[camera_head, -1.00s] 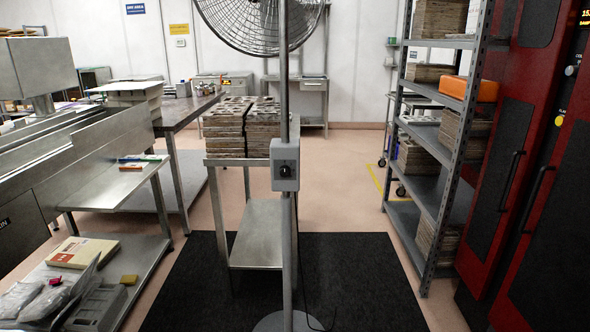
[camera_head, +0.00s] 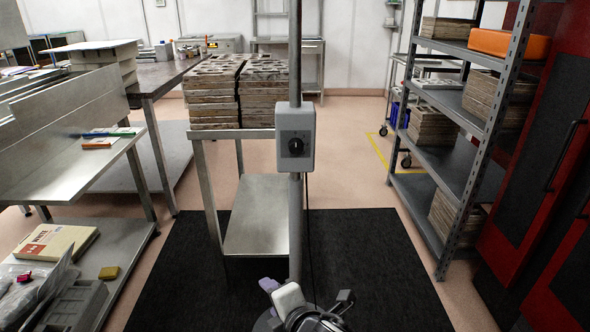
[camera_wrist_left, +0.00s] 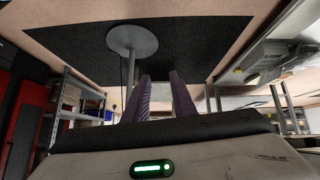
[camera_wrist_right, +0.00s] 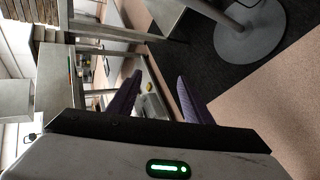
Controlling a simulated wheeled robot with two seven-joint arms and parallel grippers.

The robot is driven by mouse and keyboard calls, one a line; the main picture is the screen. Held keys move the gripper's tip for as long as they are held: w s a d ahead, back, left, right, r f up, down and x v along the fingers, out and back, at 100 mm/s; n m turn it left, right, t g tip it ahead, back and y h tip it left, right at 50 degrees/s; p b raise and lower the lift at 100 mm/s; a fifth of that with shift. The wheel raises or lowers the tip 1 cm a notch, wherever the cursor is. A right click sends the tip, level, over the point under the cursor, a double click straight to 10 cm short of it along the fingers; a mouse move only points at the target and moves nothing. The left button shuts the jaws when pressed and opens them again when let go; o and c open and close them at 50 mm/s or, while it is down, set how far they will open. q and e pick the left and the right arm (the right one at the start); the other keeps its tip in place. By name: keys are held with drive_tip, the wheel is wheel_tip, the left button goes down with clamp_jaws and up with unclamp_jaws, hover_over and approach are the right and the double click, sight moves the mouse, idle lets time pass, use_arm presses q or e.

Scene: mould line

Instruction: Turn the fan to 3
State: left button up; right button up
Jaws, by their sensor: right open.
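The fan's grey control box (camera_head: 309,150) is on the upright metal pole (camera_head: 295,55) in the middle of the head view. Its round black knob (camera_head: 296,146) faces me; its setting marks are too small to read. The fan head is out of view. The round fan base shows in the left wrist view (camera_wrist_left: 132,40) and the right wrist view (camera_wrist_right: 250,30). My right gripper (camera_head: 268,285) is low in front of the pole, below the box, its purple fingers toward the left. Its fingers (camera_wrist_right: 158,78) are apart and empty. My left gripper (camera_wrist_left: 160,75) shows only in its wrist view, fingers apart and empty.
A metal stand (camera_head: 256,215) with stacked moulds (camera_head: 215,95) is close behind the pole. A workbench with a lower shelf (camera_head: 125,250) is at left. A grey shelving rack (camera_head: 462,180) and red cabinet (camera_head: 535,190) are at right. The black mat (camera_head: 370,250) is clear right of the pole.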

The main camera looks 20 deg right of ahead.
drive_tip(key=w+d+r+n+t+h+b, duration=0.4)
drive_tip(key=w+r+n, duration=0.5)
drive_tip(key=r, duration=0.3)
drive_tip(key=n+t+h+b, duration=0.2)
drive_tip(key=n+h+b, duration=0.1)
drive_tip(key=n+h, duration=0.1)
approach(296, 149)
drive_tip(key=x, duration=0.7)
drive_tip(key=shift+w+d+r+b, duration=0.1)
drive_tip(key=shift+w+b, duration=0.25)
drive_tip(key=shift+w, duration=0.05)
drive_tip(key=c, duration=1.1)
